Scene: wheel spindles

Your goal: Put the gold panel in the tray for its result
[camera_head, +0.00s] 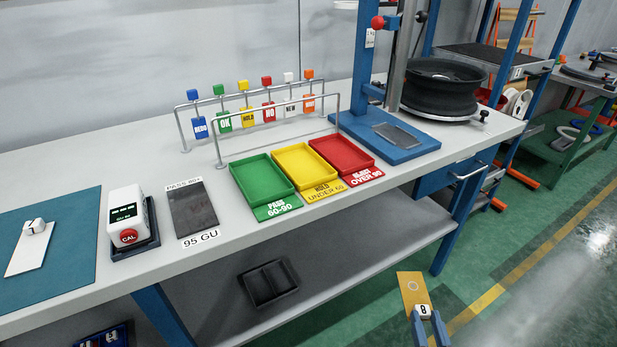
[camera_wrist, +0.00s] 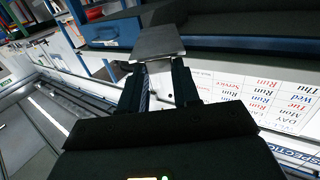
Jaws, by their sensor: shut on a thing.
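The gold panel (camera_head: 411,288) is at the lower right of the head view, out over the floor in front of the bench. A small white block with a dark mark is on its near end. My gripper (camera_head: 427,315) is shut at this block end and holds the panel. In the wrist view, a grey-looking plate (camera_wrist: 157,42) shows beyond my fingers. On the bench are the green tray (camera_head: 262,180) marked PASS 60-90, the yellow tray (camera_head: 308,166) marked HOLD UNDER 60, and the red tray (camera_head: 342,153) marked REJECT OVER 90. All three look empty.
A white meter (camera_head: 127,218) with a red CAL button stands beside a dark plate (camera_head: 193,208) labelled 95 GU. A white panel (camera_head: 27,250) lies on a teal mat (camera_head: 75,245). A tag rack (camera_head: 262,108) stands behind the trays; a blue press stand (camera_head: 385,138) is to their right.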

